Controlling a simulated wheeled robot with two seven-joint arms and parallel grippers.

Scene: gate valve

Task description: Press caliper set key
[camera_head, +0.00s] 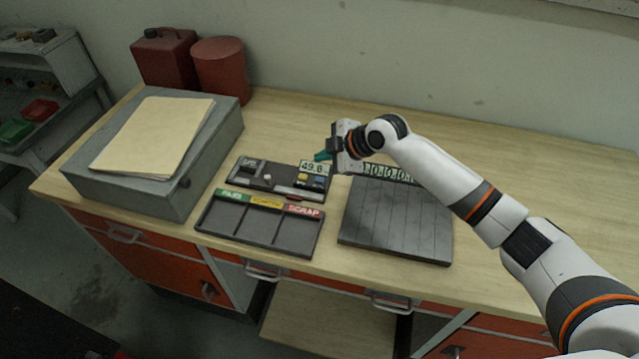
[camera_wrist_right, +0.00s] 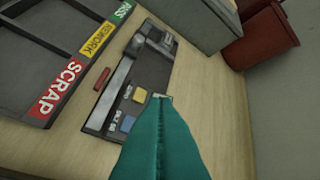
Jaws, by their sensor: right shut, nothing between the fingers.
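The caliper unit (camera_head: 250,184) is a dark flat panel on the bench with a lit readout (camera_head: 312,167) showing about 49.8. It carries a yellow key (camera_head: 305,179) and a blue key (camera_head: 318,181). In the right wrist view the yellow key (camera_wrist_right: 140,95) and blue key (camera_wrist_right: 128,123) lie just left of my teal fingers; the small labels beside them are hard to read. My right gripper (camera_head: 321,156) is shut and empty, by the readout end of the panel. In the wrist view its fingertips (camera_wrist_right: 162,104) cover part of that end; contact cannot be told. My left gripper is out of view.
A sorting tray (camera_head: 262,242) with green, yellow and red SCRAP labels sits in front of the unit. A dark grooved plate (camera_head: 395,225) lies right. A grey box (camera_head: 140,190) with a folder (camera_head: 155,135) stands left, red containers (camera_head: 220,65) behind.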

